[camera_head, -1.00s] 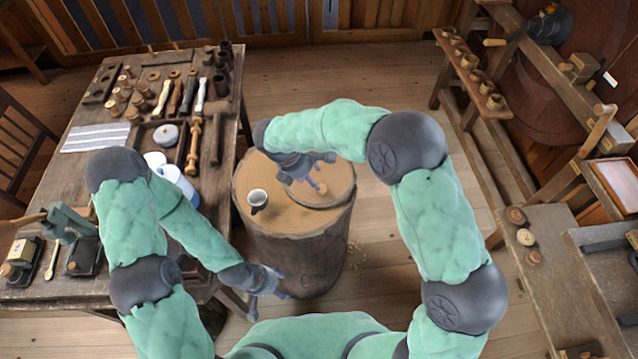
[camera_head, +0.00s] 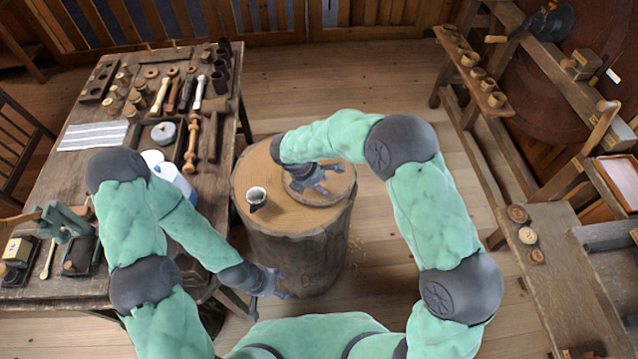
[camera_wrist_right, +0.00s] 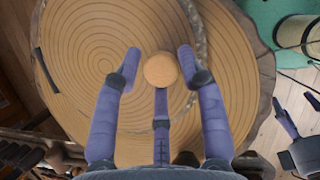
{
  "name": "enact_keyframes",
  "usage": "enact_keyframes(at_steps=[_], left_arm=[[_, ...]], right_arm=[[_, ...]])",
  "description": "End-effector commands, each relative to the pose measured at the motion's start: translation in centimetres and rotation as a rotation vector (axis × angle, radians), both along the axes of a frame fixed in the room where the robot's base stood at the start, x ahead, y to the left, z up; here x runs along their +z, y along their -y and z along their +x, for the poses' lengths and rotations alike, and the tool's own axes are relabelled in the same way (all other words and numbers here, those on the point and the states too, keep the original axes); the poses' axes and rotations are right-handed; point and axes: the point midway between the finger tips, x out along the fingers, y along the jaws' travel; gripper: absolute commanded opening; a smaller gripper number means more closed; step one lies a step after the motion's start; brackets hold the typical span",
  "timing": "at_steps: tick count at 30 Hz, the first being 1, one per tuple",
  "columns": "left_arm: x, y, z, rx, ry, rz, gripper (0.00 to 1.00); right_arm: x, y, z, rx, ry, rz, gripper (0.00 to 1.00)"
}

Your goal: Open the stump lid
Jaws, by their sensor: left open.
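The wooden stump (camera_head: 290,245) stands upright in front of me. Its round lid (camera_head: 343,190) lies flat on the right part of the top. In the right wrist view the round pale knob (camera_wrist_right: 160,70) on the lid sits among the spread fingers of my right gripper (camera_wrist_right: 158,72), with gaps at the side fingers. My right gripper in the head view (camera_head: 318,185) is over the lid and hides the knob. It looks open. My left gripper (camera_head: 272,284) is open and empty, low by the stump's front left side.
A cluttered workbench (camera_head: 100,190) is on the left. A bench with small round wooden pieces (camera_head: 522,233) is on the right. Floor behind the stump is clear.

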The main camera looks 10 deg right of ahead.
Motion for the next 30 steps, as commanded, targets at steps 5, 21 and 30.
enact_keyframes(at_steps=[5, 21, 30], left_arm=[[0.0, 0.0, 0.0, 0.0, 0.0, 0.0, 0.64], [3.7, 0.0, 0.0, 0.0, 0.0, 0.0, 0.64], [8.0, 0.0, 0.0, 0.0, 0.0, 0.0, 0.64]], right_arm=[[0.0, 0.0, 0.0, 0.0, 0.0, -0.001, 0.0], [2.3, 0.2, 0.6, -0.005, -0.087, -0.003, 0.0], [5.2, 0.2, 2.0, -0.005, -0.231, -0.002, 0.0]])
